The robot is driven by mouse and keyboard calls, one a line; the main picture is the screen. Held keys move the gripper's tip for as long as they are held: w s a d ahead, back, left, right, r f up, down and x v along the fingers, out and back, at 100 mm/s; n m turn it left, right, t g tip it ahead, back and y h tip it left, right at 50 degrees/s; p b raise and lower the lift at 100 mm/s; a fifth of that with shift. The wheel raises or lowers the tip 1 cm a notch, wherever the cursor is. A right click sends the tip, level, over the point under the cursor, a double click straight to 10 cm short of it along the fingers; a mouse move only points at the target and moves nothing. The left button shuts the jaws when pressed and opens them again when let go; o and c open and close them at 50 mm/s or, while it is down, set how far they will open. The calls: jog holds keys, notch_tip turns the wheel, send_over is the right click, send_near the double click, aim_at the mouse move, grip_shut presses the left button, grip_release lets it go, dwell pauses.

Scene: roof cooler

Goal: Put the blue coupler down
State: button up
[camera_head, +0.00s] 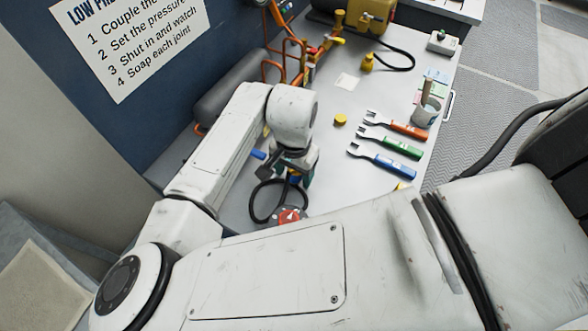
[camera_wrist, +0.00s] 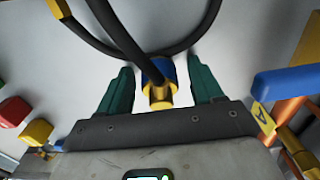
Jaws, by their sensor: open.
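The blue coupler (camera_wrist: 168,68) has a brass end and a black hose (camera_wrist: 125,40) attached. In the wrist view it lies between the two green fingers of my gripper (camera_wrist: 160,68), with a visible gap on each side. My gripper is open and low over the grey bench top. In the head view, my gripper (camera_head: 299,177) is mostly hidden by my wrist, and the coupler cannot be made out clearly. The hose (camera_head: 254,208) loops on the bench beside it.
A blue handle (camera_wrist: 285,82) and a yellow tag (camera_wrist: 263,118) are right of my gripper. Red (camera_wrist: 13,111) and yellow (camera_wrist: 37,131) parts are at left. Orange (camera_head: 398,124), green (camera_head: 390,142) and blue (camera_head: 384,162) wrenches lie right. Bare bench (camera_head: 335,165) separates them from my gripper.

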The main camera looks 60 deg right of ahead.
jog(key=shift+r, duration=0.15)
notch_tip(320, 180, up, 13)
jog(key=shift+p, duration=0.4)
jog(key=shift+d, duration=0.1)
dwell(0.5)
